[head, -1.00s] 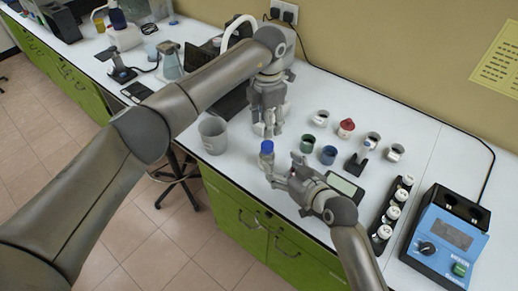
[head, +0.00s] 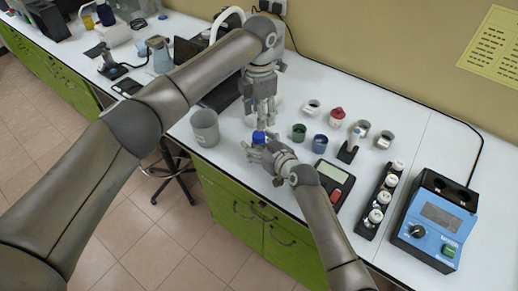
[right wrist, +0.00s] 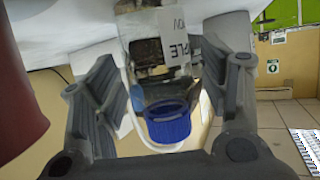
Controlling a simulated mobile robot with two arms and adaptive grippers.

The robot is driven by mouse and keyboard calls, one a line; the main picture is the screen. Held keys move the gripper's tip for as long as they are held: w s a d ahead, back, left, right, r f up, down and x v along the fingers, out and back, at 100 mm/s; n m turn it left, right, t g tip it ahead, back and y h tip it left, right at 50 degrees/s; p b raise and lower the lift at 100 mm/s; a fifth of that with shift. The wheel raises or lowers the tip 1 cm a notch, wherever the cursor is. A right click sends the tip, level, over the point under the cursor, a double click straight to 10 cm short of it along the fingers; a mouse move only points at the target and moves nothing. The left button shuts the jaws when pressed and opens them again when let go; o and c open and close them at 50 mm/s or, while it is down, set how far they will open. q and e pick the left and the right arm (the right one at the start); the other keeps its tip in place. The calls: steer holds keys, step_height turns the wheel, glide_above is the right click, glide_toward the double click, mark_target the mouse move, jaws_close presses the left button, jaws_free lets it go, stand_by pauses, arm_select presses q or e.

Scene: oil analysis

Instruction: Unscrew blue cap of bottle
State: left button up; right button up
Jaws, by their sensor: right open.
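A clear bottle with a blue cap (head: 259,136) stands near the front edge of the white bench. In the right wrist view the bottle (right wrist: 163,60) appears upside down, with a printed label and the blue cap (right wrist: 168,124). My right gripper (head: 256,150) is at the bottle; its fingers (right wrist: 160,85) are spread on either side, with gaps visible. It hides the bottle's lower part in the head view. My left gripper (head: 263,116) points down just behind and above the cap. Whether its fingers are open or shut is unclear.
A grey beaker (head: 205,128) stands left of the bottle. A green cup (head: 299,132), a blue cup (head: 320,143) and a red-topped item (head: 337,116) stand to the right. A calculator-like device (head: 334,182), a vial rack (head: 366,222) and a blue instrument (head: 436,222) lie farther right.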

steer(key=shift+w+a+f, duration=0.1)
steer(key=shift+w+a, duration=0.05)
steer(key=shift+w, duration=0.05)
steer(key=shift+c, duration=0.2)
steer(key=shift+s, duration=0.1)
steer(key=c, duration=1.4)
steer(key=o, duration=1.4)
